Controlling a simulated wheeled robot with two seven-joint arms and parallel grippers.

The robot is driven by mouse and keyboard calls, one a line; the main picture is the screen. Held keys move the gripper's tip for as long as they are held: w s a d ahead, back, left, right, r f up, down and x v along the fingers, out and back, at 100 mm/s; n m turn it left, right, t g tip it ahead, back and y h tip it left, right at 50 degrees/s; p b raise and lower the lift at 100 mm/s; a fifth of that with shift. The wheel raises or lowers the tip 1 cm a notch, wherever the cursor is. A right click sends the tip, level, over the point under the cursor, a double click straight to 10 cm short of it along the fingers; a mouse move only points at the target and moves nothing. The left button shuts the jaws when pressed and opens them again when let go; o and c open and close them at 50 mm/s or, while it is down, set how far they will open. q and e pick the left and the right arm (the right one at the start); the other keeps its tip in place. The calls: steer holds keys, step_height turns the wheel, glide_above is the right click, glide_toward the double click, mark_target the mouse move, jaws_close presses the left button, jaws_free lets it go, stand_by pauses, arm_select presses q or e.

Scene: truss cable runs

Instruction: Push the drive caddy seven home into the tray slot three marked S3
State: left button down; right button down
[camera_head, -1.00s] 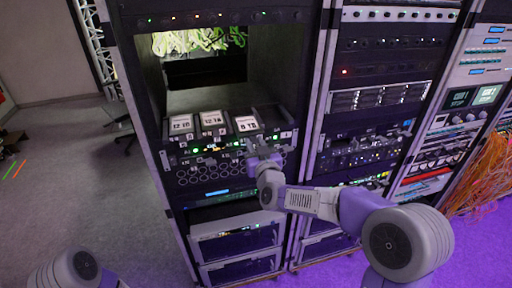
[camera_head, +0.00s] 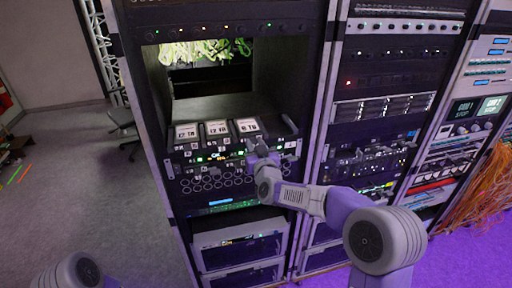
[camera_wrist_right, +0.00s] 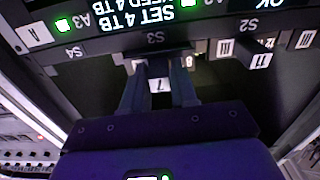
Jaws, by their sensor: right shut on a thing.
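The caddy seven is gripped by its front, where a white label 7 (camera_wrist_right: 159,86) shows between the fingers in the right wrist view. My right gripper (camera_wrist_right: 158,92) is shut on it, directly at the slot marked S3 (camera_wrist_right: 154,38). In the head view my right gripper (camera_head: 256,149) is at the tray front, below a white 8 TB label (camera_head: 248,125) that appears to be on the held caddy. This label lines up with two neighbouring 12 TB labels. The fingers hide the caddy's front edge, so I cannot tell if it is fully seated. My left gripper is out of view.
Slot marks S4 (camera_wrist_right: 75,51) and S2 (camera_wrist_right: 248,26) flank S3. Another caddy front (camera_wrist_right: 261,60) sits at the S2 side. The rack post (camera_head: 310,150) stands right of the tray. The floor (camera_head: 90,200) at left is open.

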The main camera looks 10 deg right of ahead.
steer(key=shift+w+r, duration=0.1)
steer(key=shift+w, duration=0.25)
steer(key=shift+w, duration=0.35)
steer(key=c, duration=0.8)
jaws_free()
steer(key=shift+s, duration=0.15)
steer(key=s+b, duration=0.1)
steer(key=s, duration=0.6)
steer(key=shift+s, duration=0.15)
steer(key=shift+d, duration=0.1)
